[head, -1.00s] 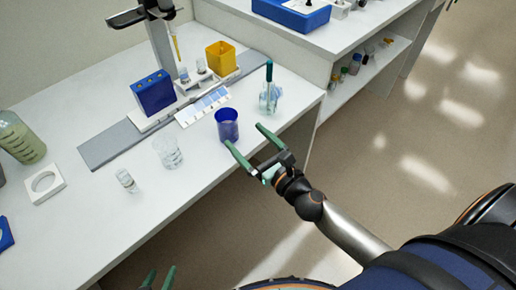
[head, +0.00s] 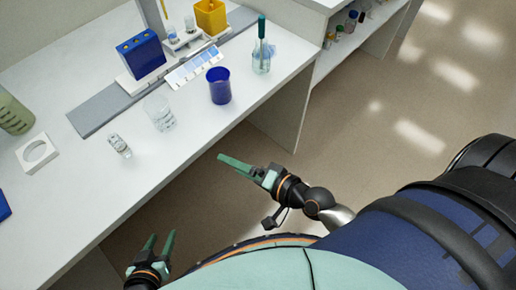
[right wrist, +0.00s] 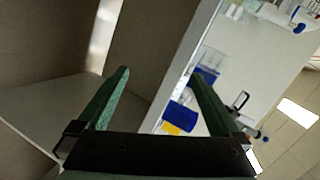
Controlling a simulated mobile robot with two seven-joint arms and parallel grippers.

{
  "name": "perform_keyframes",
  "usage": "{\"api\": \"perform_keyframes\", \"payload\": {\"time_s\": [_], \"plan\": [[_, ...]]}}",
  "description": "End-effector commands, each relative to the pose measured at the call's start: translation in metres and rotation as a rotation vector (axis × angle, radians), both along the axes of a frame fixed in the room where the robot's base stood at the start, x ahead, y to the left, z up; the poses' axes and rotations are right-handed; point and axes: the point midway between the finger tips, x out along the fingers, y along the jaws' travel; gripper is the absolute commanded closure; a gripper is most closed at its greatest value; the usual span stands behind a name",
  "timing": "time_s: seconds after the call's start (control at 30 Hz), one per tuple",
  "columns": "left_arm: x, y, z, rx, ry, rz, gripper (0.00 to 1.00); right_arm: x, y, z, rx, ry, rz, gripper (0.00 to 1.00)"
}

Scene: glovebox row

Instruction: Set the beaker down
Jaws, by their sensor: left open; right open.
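A dark blue beaker (head: 219,88) stands upright on the white bench, near its front edge. A clear glass beaker (head: 159,114) stands upright to its left. My right gripper (head: 228,161) is open and empty, off the bench's front edge and apart from the blue beaker. In the right wrist view its two green fingers (right wrist: 160,78) are spread with nothing between them. My left gripper (head: 159,240) is open and empty, low in front of the bench.
A small vial (head: 120,146), a white ring holder (head: 37,153), a blue rack (head: 142,56), a yellow container (head: 211,17) and a flask (head: 261,58) stand on the bench. The bench front by the beakers is clear.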

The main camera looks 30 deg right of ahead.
Motion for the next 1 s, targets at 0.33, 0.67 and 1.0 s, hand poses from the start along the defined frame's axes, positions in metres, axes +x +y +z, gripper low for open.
{"api": "perform_keyframes", "payload": {"time_s": [0.33, 0.67, 1.0], "plan": [[0.003, 0.000, 0.002, 0.000, -0.006, 0.001, 0.50, -0.047, -0.020, -0.080, -0.944, -0.093, 0.394, 0.00], [0.004, 0.000, 0.002, 0.000, -0.008, 0.000, 0.50, -0.052, -0.028, -0.089, -1.073, -0.100, 0.458, 0.00], [0.004, 0.000, 0.002, 0.000, -0.007, -0.001, 0.50, -0.052, -0.028, -0.088, -1.069, -0.100, 0.455, 0.00]]}}
